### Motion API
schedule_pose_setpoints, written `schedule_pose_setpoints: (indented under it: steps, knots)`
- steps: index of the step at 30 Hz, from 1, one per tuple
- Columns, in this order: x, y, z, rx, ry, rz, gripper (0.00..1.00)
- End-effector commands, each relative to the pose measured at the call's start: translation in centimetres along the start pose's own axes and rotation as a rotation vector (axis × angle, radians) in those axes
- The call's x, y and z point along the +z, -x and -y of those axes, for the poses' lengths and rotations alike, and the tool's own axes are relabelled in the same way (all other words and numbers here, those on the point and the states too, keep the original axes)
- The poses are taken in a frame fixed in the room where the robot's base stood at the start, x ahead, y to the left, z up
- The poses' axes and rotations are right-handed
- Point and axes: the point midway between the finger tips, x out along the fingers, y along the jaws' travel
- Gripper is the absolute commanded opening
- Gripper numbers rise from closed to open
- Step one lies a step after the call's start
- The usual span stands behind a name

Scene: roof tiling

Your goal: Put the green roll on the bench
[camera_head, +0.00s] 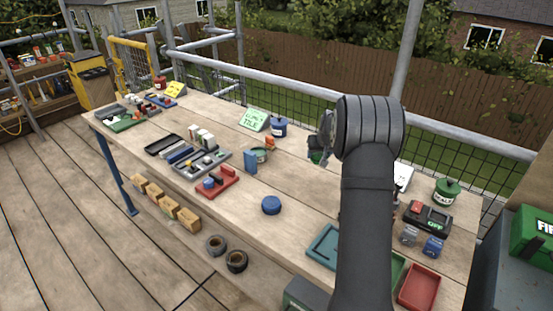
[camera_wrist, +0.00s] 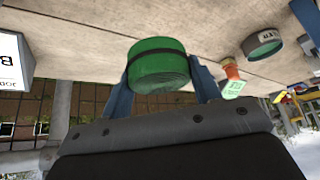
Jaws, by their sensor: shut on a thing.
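My gripper (camera_wrist: 163,82) is shut on the green roll (camera_wrist: 158,62), with one blue finger on each side of it in the wrist view. The roll has a dark band around it and its flat face shows. In the head view my gripper (camera_head: 326,136) is over the far side of the wooden bench (camera_head: 300,185). Only a small dark green part of the roll (camera_head: 315,156) shows there, beside my arm. The bench top also fills the upper part of the wrist view (camera_wrist: 90,28). I cannot tell whether the roll touches it.
A blue roll (camera_head: 271,205) lies near the bench's front edge. A blue tray (camera_head: 321,247) and a red tray (camera_head: 419,287) sit at the near right. A blue pot (camera_head: 279,127) and green sign (camera_head: 254,120) stand behind. The bench middle has bare room.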

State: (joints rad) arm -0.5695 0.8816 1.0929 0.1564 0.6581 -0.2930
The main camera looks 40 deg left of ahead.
Motion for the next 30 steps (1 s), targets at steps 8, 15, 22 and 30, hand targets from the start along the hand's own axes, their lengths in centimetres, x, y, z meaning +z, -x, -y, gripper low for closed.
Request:
schedule_pose_setpoints:
  steps: [8,15,22,30]
  knots:
    - [-1.3,-5.2,5.2,-0.001,0.003,0.001,0.32]
    - [-1.8,-6.9,6.8,0.000,0.000,0.000,0.32]
    - [-0.3,-9.3,6.8,-0.001,-0.001,0.003,0.32]
    - [0.2,-10.3,6.8,0.000,0.000,-0.001,0.32]
